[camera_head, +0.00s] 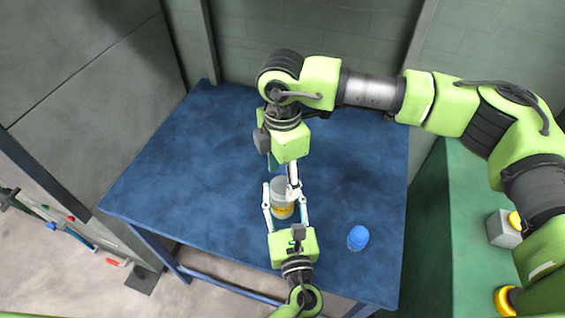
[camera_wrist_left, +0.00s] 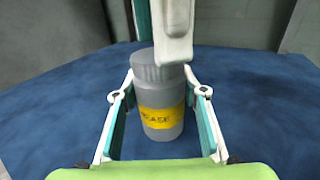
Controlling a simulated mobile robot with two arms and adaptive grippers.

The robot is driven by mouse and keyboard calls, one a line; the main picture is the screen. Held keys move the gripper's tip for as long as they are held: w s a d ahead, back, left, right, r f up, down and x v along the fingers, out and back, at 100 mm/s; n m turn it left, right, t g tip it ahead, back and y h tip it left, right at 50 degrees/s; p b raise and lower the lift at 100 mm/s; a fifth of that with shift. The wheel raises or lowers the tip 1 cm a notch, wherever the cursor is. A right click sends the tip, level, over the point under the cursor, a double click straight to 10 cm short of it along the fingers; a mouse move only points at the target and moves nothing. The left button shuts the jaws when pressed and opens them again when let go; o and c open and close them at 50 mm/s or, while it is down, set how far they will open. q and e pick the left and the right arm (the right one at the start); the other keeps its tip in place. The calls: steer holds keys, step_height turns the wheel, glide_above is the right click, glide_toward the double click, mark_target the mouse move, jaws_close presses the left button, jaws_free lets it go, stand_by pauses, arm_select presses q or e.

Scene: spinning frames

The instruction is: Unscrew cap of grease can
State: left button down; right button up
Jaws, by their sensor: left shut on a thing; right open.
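The grease can (camera_head: 282,208) is a grey cylinder with a yellow label, upright on the blue table. It also shows in the left wrist view (camera_wrist_left: 162,118), with its grey ridged cap (camera_wrist_left: 150,72) on top. My left gripper (camera_head: 284,193) has its fingers on either side of the can body and is shut on it. My right gripper (camera_head: 282,172) points down from above, open, at the top of the can. One of its fingers hides part of the cap in the left wrist view. I cannot tell whether it touches the cap.
The blue table (camera_head: 170,170) is mostly clear to the left of the can. A blue round object (camera_head: 357,238) stands right of my left gripper. A green surface (camera_head: 475,200) with a grey box (camera_head: 503,229) lies further right. A wall stands behind the table.

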steer(key=shift+f, duration=1.05)
steer(key=c, duration=1.1)
steer(key=shift+c, duration=0.2)
